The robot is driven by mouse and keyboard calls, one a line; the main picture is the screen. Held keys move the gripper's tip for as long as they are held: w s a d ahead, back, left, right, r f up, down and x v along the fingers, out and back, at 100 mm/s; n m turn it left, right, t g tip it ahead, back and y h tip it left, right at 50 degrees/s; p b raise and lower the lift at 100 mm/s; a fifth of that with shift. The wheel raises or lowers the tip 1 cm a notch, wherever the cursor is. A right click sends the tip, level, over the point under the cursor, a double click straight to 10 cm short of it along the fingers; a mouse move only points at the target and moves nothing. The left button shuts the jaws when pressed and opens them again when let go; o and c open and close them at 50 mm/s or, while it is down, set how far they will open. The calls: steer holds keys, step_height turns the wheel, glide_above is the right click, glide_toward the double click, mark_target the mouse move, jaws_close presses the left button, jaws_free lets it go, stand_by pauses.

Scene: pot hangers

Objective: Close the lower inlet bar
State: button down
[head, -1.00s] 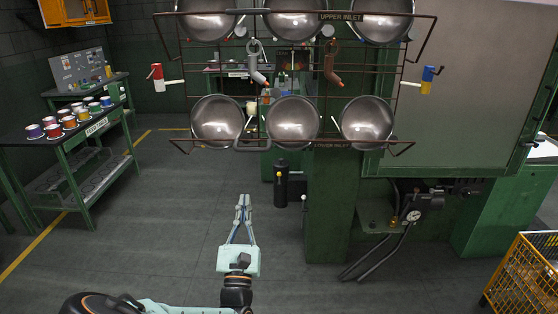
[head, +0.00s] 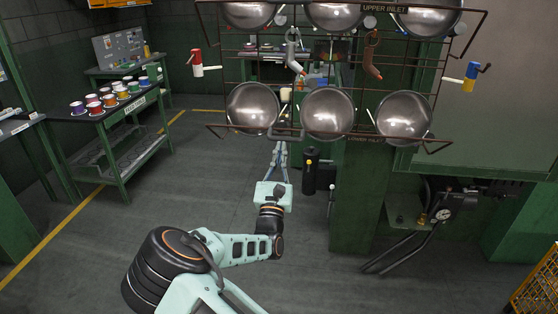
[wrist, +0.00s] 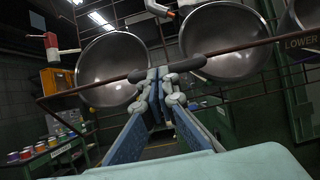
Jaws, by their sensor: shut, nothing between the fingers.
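The lower inlet bar (head: 345,136) is a thin brown rail along the bottom of a wire rack, below a row of metal pans. It also runs across the wrist view (wrist: 240,51), with the "LOWER" label at right. A thick grey handle (head: 287,133) sits on the bar left of the label; its dark rounded ends flank my fingertips in the wrist view (wrist: 188,63). My gripper (head: 281,146) points up at this handle from below. In the wrist view its fingertips (wrist: 160,80) are together and overlap the handle's middle; I cannot tell whether they touch it.
Pans (head: 327,113) hang just above the bar, close to my fingers. Grey (head: 293,50) and orange-tipped brown (head: 372,55) hooked parts hang between the rows. A black cylinder (head: 311,170) and green post (head: 358,205) stand right of my gripper. The floor at left is open.

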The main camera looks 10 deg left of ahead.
mark_target(282, 139)
steer(key=shift+w+r, duration=0.15)
steer(key=shift+w, duration=0.05)
steer(key=w+r+p, duration=0.1)
steer(key=r+p, duration=0.1)
steer(key=r, duration=0.1)
steer(key=w+r+p, duration=0.1)
steer(key=r+p, duration=0.1)
steer(key=shift+w+d, duration=0.1)
steer(key=shift+w, duration=0.2)
steer(key=shift+w+r, duration=0.25)
steer(key=shift+w, duration=0.05)
steer(key=shift+f, duration=0.2)
